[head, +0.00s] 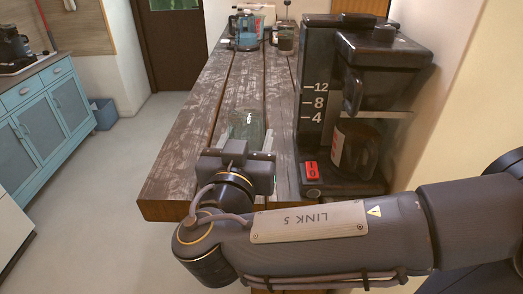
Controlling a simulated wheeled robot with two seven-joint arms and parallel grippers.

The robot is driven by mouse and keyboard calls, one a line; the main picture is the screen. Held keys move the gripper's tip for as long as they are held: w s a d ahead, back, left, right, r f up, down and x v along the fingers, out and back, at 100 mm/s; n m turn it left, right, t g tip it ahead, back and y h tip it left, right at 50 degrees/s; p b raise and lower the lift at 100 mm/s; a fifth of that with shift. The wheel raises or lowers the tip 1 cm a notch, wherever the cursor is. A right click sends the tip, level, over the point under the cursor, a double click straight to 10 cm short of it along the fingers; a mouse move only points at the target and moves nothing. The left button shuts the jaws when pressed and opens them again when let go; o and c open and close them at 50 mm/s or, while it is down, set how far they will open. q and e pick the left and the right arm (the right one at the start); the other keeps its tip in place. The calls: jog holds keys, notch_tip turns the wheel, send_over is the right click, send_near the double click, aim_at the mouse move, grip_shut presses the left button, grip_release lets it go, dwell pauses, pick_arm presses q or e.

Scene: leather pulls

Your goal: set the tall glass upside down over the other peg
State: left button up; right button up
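A clear, greenish glass-like shape (246,128) with a small white mark shows over the wooden table (185,150), just beyond my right gripper (240,154). It looks like the tall glass, but its outline is faint and I cannot tell which way up it is. The gripper's two fingers are apart, with the lower part of the glass at or behind them. I cannot tell whether they touch it. I cannot make out either peg. My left gripper is not in view.
A large black coffee maker (318,110) with a carafe (356,150) stands close on the right. A blue-tinted jug (246,32) and a press pot (286,38) stand at the table's far end. The table's left side is clear.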

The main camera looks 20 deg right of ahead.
jog(key=w+d+f+p, duration=0.1)
jog(key=w+f, duration=0.2)
jog(key=f, duration=0.1)
jog(key=w+d+f+p, duration=0.1)
jog(key=w+d+f, duration=0.1)
jog(key=w+f, duration=0.2)
jog(key=w+d+f+p, duration=0.2)
jog(key=w+f, duration=0.1)
jog(key=f, duration=0.1)
jog(key=shift+w, duration=0.4)
jog(key=shift+d, duration=0.1)
jog(key=shift+f, duration=0.1)
jog(key=shift+f+b, duration=0.15)
jog(key=shift+b, duration=0.35)
jog(key=o, duration=1.1)
jog(key=shift+o, duration=0.2)
